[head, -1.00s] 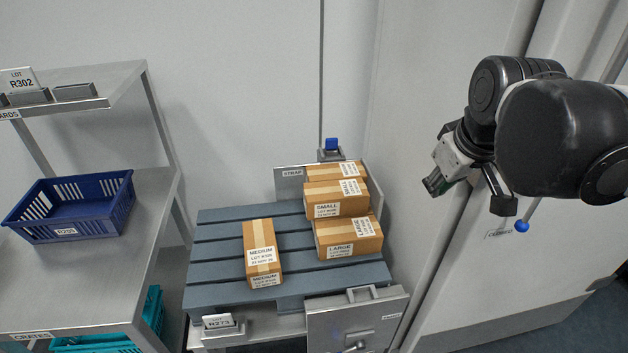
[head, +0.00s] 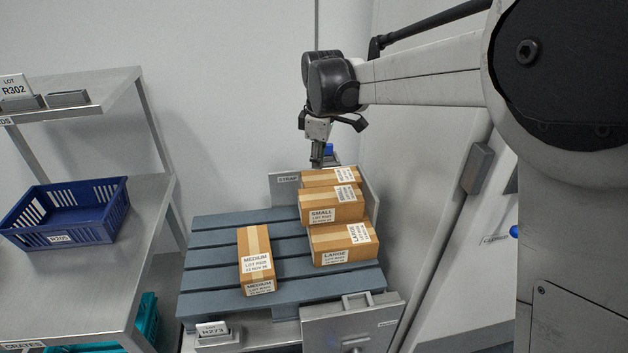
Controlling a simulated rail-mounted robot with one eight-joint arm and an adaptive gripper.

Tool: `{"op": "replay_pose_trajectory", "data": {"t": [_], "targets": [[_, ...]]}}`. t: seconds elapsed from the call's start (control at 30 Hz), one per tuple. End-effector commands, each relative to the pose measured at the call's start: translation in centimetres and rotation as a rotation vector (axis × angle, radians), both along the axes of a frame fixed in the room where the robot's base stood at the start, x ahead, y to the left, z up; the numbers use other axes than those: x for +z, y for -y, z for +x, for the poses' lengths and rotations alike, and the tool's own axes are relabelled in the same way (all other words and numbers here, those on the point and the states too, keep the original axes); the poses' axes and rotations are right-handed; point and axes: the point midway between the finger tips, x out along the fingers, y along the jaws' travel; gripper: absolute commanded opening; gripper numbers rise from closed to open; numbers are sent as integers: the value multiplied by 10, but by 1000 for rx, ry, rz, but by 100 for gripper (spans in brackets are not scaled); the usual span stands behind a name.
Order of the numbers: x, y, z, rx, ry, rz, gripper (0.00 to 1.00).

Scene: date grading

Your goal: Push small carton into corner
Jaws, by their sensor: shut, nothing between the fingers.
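The small carton (head: 332,205), labelled SMALL, sits at the right of the blue-grey slatted pallet (head: 210,254), behind and partly above the large carton (head: 341,244). Another carton (head: 328,177) is behind it, its label not readable. The back right corner of the pallet has a grey back plate (head: 284,184) and a side plate (head: 371,200). My gripper (head: 317,160) is shut and empty, pointing down just behind the rear carton, near the back plate. Its tips are close to the plate's top; I cannot tell whether they touch anything.
A medium carton (head: 254,261) lies at the pallet's middle front. A grey latched gate (head: 350,325) stands at the front right. A steel shelf (head: 70,290) with a blue crate (head: 65,212) is on the left. The pallet's left side is clear.

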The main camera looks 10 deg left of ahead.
Motion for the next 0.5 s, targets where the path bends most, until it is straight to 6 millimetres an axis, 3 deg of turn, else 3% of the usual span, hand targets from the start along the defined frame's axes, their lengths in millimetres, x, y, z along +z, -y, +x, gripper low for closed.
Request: {"op": "replay_pose_trajectory", "data": {"t": [0.1,0.3,0.5], "targets": [[-28,-39,10,119,-28,-25,0],[-70,-92,15,295,-71,-61,0],[-95,-118,14,388,-95,-79,0]]}}
